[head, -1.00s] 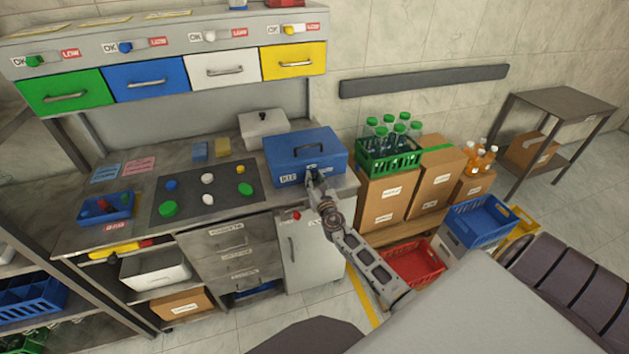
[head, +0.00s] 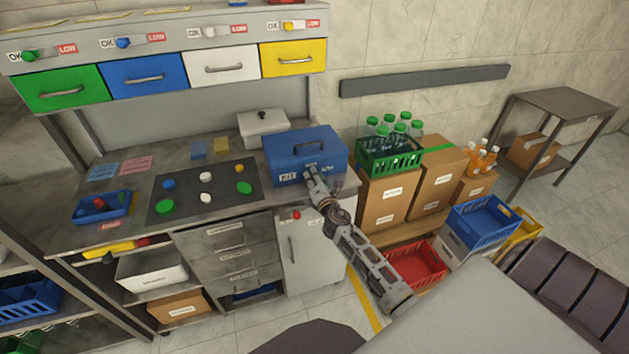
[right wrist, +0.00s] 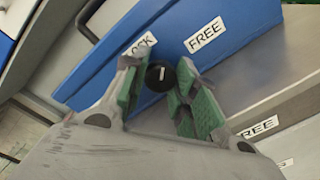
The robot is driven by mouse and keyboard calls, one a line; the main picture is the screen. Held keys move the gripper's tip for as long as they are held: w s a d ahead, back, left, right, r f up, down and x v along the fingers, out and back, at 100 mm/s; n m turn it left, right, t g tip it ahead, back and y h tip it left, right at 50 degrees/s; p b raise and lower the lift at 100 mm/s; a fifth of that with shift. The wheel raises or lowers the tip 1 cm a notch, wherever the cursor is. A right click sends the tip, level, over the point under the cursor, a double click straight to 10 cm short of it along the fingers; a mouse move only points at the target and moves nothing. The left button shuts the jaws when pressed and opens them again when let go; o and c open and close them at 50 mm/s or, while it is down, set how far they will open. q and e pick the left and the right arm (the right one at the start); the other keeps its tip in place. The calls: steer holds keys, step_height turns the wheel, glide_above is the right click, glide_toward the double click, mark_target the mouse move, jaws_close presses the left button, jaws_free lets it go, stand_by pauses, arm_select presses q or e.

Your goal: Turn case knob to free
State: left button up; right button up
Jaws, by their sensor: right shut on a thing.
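The blue case (head: 305,145) sits at the right end of the workbench, lid closed, with a handle on top. In the right wrist view its blue front (right wrist: 180,40) carries a FREE label (right wrist: 205,34) and a partly covered label ending in "CK" (right wrist: 144,41). A round black knob (right wrist: 158,80) with a short white mark is on this front, below the two labels. The mark stands nearly upright in that view. My right gripper (head: 311,170) is at the case front, its green-padded fingers shut on the knob. My left gripper is not in view.
A grey lidded box (head: 263,128) stands behind the case. A dark mat (head: 222,188) with coloured caps and a blue tray (head: 103,218) lie to the left. Right of the bench are cardboard boxes (head: 388,208) and a green bottle crate (head: 375,160).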

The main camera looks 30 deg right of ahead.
steer(key=m, duration=0.8)
steer(key=shift+m, duration=0.4)
steer(key=o, duration=1)
steer(key=shift+d, duration=0.1)
steer(key=shift+o, duration=0.3)
